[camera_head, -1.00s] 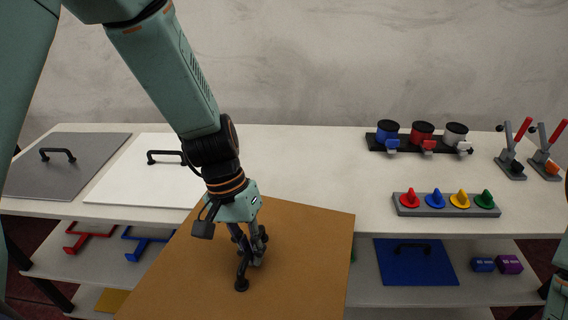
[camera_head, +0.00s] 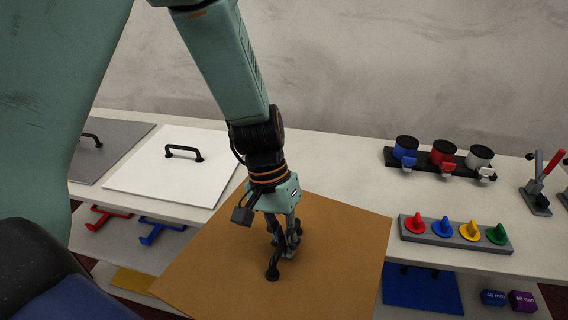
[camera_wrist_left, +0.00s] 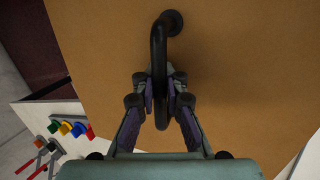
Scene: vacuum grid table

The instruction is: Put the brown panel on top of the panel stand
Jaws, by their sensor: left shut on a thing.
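The brown panel (camera_head: 335,235) is a large flat board with a black bar handle (camera_head: 273,262) on its face. My left gripper (camera_head: 287,250) is shut on that handle, and the panel hangs in front of the table's front edge, hiding part of it. In the left wrist view the gripper's fingers (camera_wrist_left: 160,100) close on both sides of the black handle (camera_wrist_left: 158,50), with the brown panel (camera_wrist_left: 240,60) filling most of the view. I cannot make out a panel stand for certain. My right gripper is not in view.
A white panel (camera_head: 165,185) and a grey panel (camera_head: 115,140) with handles lie on the table's left. Coloured knobs (camera_head: 455,233), cups on a black base (camera_head: 440,162) and a red-handled clamp (camera_head: 540,185) stand on the right. A blue panel (camera_head: 420,292) is on the lower shelf.

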